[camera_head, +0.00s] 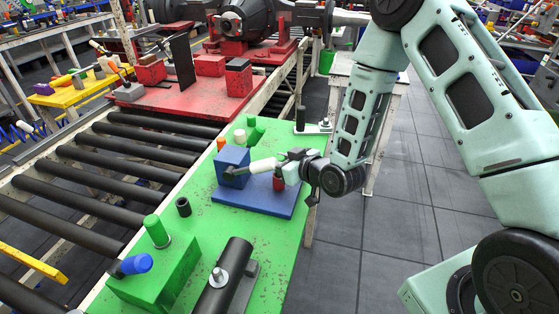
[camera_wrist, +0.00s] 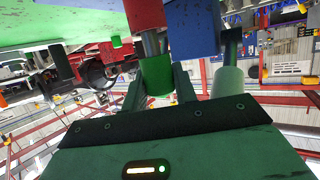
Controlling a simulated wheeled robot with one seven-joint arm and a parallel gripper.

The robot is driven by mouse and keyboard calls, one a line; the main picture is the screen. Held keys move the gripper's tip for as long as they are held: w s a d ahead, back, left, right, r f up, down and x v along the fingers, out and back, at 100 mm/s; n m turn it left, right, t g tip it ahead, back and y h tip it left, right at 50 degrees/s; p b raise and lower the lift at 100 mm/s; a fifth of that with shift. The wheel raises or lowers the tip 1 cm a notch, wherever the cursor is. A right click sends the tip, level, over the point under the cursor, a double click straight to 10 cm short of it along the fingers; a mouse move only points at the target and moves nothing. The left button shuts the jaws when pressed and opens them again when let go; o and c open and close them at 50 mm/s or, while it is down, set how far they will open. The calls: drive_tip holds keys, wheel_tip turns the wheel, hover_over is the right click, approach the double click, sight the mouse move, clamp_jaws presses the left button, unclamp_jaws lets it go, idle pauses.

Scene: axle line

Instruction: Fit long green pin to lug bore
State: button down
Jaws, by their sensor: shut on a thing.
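In the wrist view my gripper (camera_wrist: 158,82) has its two dark fingers on either side of a green pin head (camera_wrist: 157,73). A grey shank (camera_wrist: 151,42) runs from this head up to a red lug (camera_wrist: 145,14). I cannot tell whether its tip is inside the bore. The lug stands on the blue base plate (camera_head: 247,202), to the right of the blue block (camera_head: 231,162).
A pale cylinder (camera_head: 263,165) lies between the blue block and my gripper; it also shows beside my fingers in the wrist view (camera_wrist: 228,80). Green (camera_head: 256,136) and white pegs stand behind. A green block (camera_head: 160,278) and a dark cylinder (camera_head: 225,275) occupy the table's front.

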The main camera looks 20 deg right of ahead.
drive_tip(key=shift+w+a+r, duration=0.1)
drive_tip(key=shift+r, duration=0.15)
drive_tip(key=shift+r+p, duration=0.9)
drive_tip(key=shift+r, duration=0.25)
drive_tip(key=shift+b, duration=0.7)
idle(1.1)
drive_tip(key=shift+f+b, duration=1.35)
drive_tip(key=shift+f, duration=0.05)
drive_tip(key=c, duration=1)
unclamp_jaws()
drive_tip(key=shift+c, duration=0.2)
